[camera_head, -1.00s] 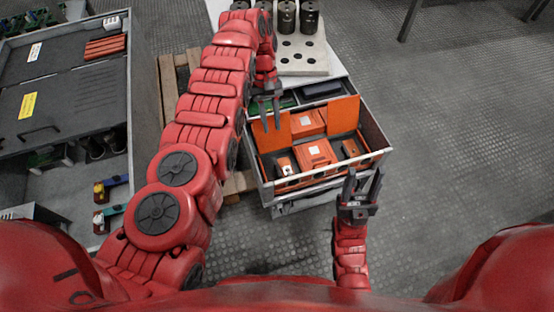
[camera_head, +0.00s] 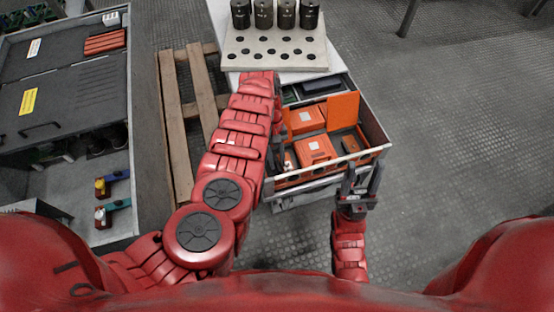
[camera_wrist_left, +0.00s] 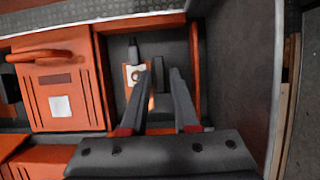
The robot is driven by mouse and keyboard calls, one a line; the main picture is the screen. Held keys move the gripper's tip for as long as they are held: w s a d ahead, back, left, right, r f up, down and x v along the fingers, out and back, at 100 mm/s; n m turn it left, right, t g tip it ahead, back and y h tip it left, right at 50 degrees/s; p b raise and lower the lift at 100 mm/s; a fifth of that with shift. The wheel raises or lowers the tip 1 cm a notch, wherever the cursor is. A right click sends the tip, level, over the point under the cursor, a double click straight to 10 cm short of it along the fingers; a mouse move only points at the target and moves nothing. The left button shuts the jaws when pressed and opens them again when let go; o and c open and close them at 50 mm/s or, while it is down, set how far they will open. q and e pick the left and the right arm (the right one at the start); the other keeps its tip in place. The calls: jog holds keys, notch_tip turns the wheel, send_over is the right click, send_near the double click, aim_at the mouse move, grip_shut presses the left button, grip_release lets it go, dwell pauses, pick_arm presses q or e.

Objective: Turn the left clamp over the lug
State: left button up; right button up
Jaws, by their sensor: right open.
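In the left wrist view, a small pale and orange fitting with a round feature (camera_wrist_left: 136,76), probably the lug, lies in a dark compartment. A dark piece (camera_wrist_left: 133,48), probably the left clamp, stands beside it on the drawer-front side; its exact turn is unclear. In the head view my left arm largely hides this gripper (camera_head: 279,150). My right gripper (camera_head: 361,176) is open and empty at the drawer's front edge.
The grey drawer (camera_head: 383,146) holds orange boxes (camera_head: 316,150) and an upright orange panel (camera_head: 344,113). A pale block with holes (camera_head: 262,58) and several black cylinders stands behind. A wooden pallet (camera_head: 172,120) and an open grey cabinet (camera_head: 130,170) are at left.

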pick_arm(q)
grip_shut()
